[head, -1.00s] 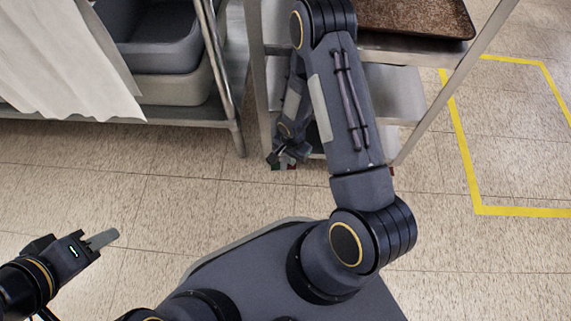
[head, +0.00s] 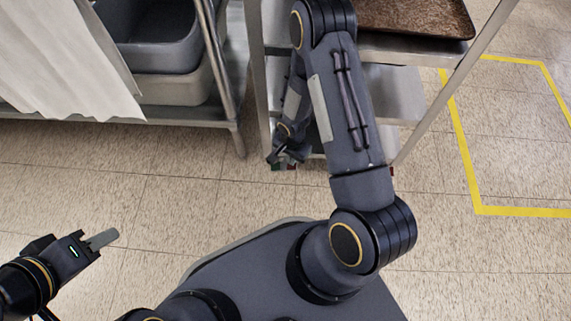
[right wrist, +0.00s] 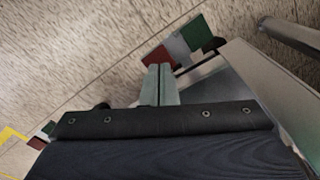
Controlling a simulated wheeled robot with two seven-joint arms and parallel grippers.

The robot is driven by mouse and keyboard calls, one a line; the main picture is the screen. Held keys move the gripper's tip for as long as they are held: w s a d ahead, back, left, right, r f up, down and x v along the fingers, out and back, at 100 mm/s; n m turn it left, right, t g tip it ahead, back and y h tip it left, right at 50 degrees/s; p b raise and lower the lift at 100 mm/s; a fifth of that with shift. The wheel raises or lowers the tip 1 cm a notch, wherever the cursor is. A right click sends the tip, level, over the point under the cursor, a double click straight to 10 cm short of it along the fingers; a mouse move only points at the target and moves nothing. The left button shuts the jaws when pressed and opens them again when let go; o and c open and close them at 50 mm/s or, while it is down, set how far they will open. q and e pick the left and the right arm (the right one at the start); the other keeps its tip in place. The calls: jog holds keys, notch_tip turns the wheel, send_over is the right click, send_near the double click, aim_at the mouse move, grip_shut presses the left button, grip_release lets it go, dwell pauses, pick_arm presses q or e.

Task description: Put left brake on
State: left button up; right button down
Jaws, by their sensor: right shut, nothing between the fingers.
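The left brake is a pedal at the foot of the steel cart's near left leg, with a red end (right wrist: 157,58), a green end (right wrist: 196,33) and a pale middle (right wrist: 178,47). My right gripper (right wrist: 160,72) is shut and empty, its fingertips right at the red end in the right wrist view. I cannot tell whether they touch it. In the head view my right gripper (head: 281,157) is low at that leg and hides most of the pedal. My left gripper (head: 100,239) is over open floor at lower left, seen side-on, far from the cart.
The steel cart (head: 392,95) carries a brown tray (head: 415,17) on top. A second red and green pedal (right wrist: 43,134) shows at lower left in the right wrist view. A rack with grey tubs (head: 165,55) stands left. Yellow tape (head: 520,211) marks floor at right.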

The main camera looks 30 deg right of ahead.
jog(key=shift+f+b, duration=1.1)
jog(key=shift+f, duration=0.1)
dwell(0.5)
jog(key=shift+r, duration=0.1)
jog(key=shift+r+p, duration=2.55)
jog(key=shift+r, duration=0.95)
jog(key=shift+s+f, duration=0.1)
